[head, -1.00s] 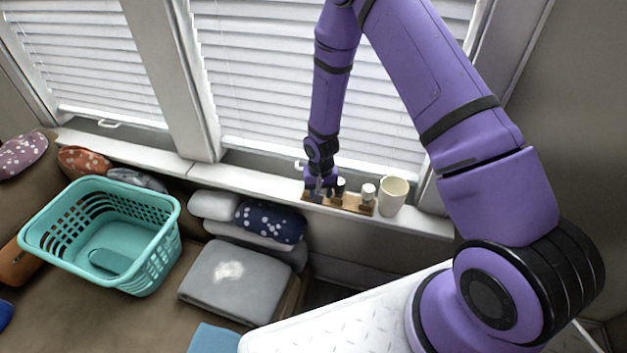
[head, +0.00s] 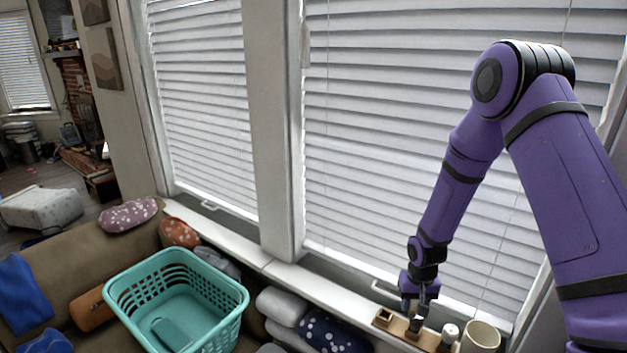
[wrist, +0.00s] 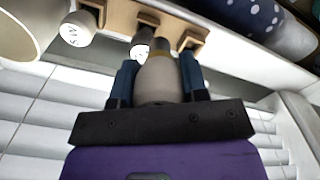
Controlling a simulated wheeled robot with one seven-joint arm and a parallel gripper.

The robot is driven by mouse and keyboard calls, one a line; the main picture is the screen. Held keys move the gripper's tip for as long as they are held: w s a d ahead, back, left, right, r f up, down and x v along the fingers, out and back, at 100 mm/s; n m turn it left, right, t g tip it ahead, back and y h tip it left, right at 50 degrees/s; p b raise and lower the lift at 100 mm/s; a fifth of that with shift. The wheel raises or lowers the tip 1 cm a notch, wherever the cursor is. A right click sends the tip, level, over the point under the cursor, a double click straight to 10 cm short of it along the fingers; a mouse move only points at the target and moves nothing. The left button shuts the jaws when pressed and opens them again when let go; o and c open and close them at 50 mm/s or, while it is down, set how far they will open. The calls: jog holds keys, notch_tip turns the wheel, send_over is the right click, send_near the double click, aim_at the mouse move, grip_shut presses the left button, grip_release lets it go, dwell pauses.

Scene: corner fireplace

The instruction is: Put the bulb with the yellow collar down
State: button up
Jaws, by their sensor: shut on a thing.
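The collar end points toward a wooden rack (wrist: 122,17) with sockets. A bare socket (wrist: 192,40) shows at the rack's right in the wrist view. A white bulb (wrist: 142,46) is partly hidden behind the held one, and a white bulb marked 5W (wrist: 78,28) is at the left. In the head view my gripper (head: 416,310) is over the middle of the rack (head: 425,340). I cannot tell whether the held bulb touches the rack.
A cream cup (head: 481,337) stands on the sill beside the rack's right end, close to a white bulb (head: 450,332). Window blinds (head: 400,150) rise behind. A teal basket (head: 232,312) and folded cushions (head: 281,306) lie left of the rack.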

jog(key=w+d+r+n, duration=0.1)
jog(key=w+d+r, duration=0.2)
jog(key=r, duration=0.1)
jog(key=s+a+f+m, duration=0.3)
jog(key=s+a+f, duration=0.4)
jog(key=s+f, duration=0.3)
jog(key=w, duration=0.5)
jog(key=w+f, duration=0.1)
jog(key=w, duration=0.9)
jog(key=shift+w+a+f, duration=0.1)
jog(key=shift+w+f, duration=0.15)
jog(key=shift+w, duration=0.1)
jog(key=shift+s+f, duration=0.1)
jog(key=shift+f, duration=1.65)
jog(key=shift+f, duration=0.1)
jog(key=o, duration=0.8)
